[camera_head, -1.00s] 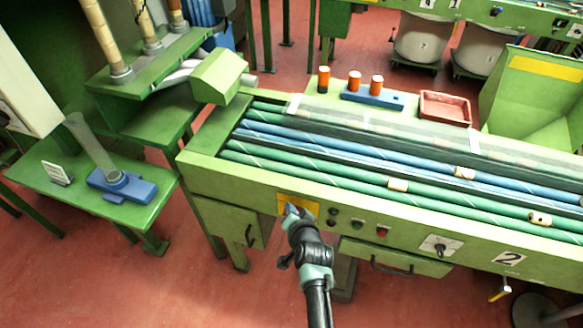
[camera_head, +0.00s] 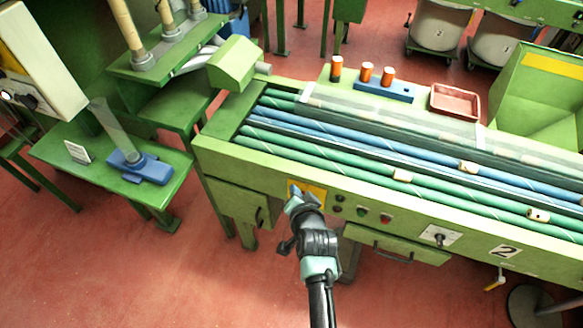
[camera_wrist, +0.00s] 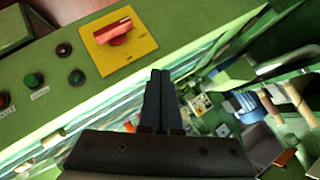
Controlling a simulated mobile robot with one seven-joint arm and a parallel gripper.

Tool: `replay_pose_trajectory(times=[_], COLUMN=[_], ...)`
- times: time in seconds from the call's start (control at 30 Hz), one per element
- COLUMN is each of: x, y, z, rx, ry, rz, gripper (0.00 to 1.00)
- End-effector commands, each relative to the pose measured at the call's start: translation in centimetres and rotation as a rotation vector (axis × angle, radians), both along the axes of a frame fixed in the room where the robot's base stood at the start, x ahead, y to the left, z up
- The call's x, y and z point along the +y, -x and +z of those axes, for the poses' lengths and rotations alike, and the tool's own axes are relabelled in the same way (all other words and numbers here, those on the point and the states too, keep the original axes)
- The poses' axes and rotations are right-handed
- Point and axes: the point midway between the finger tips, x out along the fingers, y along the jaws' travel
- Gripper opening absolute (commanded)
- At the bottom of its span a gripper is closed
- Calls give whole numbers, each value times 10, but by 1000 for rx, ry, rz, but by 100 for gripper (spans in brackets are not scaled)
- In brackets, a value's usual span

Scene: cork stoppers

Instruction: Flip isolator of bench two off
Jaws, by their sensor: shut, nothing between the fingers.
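The isolator of bench two is a red rotary knob (camera_wrist: 118,36) on a square yellow plate (camera_wrist: 99,58) on the green bench front. The knob's bar lies nearly level in the wrist view, its right end slightly raised; the small lettering is unreadable. In the head view the yellow plate (camera_head: 317,193) is partly hidden behind my gripper (camera_head: 297,192). The bench (camera_head: 225,163) bears a "2" label (camera_head: 503,251). In the wrist view my gripper (camera_wrist: 160,73) is shut and empty, its fingertips below and right of the knob, apart from it in the picture.
Green and red push buttons (camera_head: 363,211) sit right of the plate, with a black rotary switch (camera_head: 439,238) on a white plate farther right. A drawer (camera_head: 398,247) is below. A low green table (camera_head: 60,150) stands left. Red floor before the bench is open.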

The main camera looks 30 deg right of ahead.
Motion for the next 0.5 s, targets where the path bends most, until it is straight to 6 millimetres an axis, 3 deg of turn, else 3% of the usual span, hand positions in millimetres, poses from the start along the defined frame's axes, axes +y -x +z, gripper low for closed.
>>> replay_pose_trajectory(times=[0.2,0.5], x=[17,24], y=[13,18], z=[20,29], rx=[0,1], ry=[0,-1], rz=[2,1], gripper=[0,0])
